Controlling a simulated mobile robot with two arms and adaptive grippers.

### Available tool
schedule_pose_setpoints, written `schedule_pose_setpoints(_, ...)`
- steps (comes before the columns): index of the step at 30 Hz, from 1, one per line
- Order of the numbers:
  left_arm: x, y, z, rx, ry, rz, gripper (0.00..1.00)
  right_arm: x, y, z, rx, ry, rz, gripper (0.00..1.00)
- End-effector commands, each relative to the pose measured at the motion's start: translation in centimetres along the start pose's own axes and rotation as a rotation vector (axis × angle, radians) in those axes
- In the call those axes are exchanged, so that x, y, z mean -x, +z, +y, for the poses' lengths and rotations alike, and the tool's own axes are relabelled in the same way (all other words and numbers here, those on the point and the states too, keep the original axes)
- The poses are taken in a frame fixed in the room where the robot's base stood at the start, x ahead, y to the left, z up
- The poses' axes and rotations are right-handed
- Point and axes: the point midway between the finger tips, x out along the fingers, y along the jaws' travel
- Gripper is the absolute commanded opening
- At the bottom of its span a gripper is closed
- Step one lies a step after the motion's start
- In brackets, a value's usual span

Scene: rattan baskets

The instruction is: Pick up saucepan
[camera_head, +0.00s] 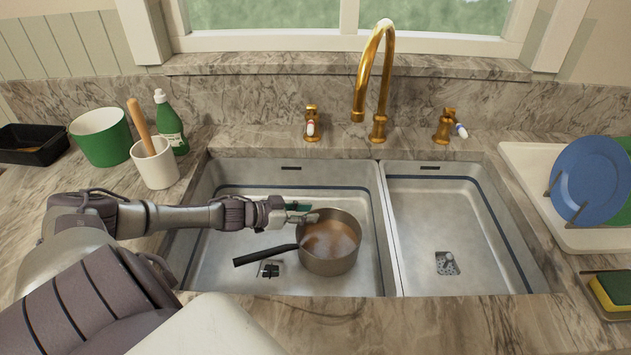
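The saucepan (328,262) is a metal pan with a brownish inside and a black handle (262,256) pointing left. It sits in the left sink basin (225,275). My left gripper (310,212) reaches in from the left, and its fingertips are at the pan's upper left rim. The fingers look apart, with a green part on the gripper. Whether they touch the rim or straddle it cannot be told. My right gripper is not in view.
The right basin (460,225) is empty. A gold faucet (378,90) rises behind the divider. A white cup (155,165), green pot (102,137) and green bottle (169,125) stand left. A dish rack (545,190) with plates and a sponge (612,290) are at right.

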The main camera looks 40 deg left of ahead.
Motion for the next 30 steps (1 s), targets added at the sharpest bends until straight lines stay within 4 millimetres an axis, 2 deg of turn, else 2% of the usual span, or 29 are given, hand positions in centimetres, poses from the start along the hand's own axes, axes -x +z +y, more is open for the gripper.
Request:
schedule_pose_setpoints(6, -2.7, -0.1, -0.1, 0.000, 0.000, 0.003, 0.34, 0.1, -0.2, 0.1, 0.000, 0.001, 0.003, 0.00)
schedule_pose_setpoints(16, -3.2, 0.1, 0.0, 0.000, 0.001, -0.001, 0.34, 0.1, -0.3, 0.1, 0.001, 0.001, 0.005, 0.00)
schedule_pose_setpoints(22, -3.2, 0.0, -0.1, 0.000, 0.001, -0.001, 0.02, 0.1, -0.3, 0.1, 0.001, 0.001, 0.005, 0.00)
schedule_pose_setpoints(23, -3.2, 0.0, -0.1, 0.000, 0.001, -0.001, 0.00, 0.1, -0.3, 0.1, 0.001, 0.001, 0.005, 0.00)
schedule_pose_setpoints(30, -3.2, 0.1, -0.1, 0.000, 0.000, -0.001, 0.00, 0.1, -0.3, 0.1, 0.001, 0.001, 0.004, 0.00)
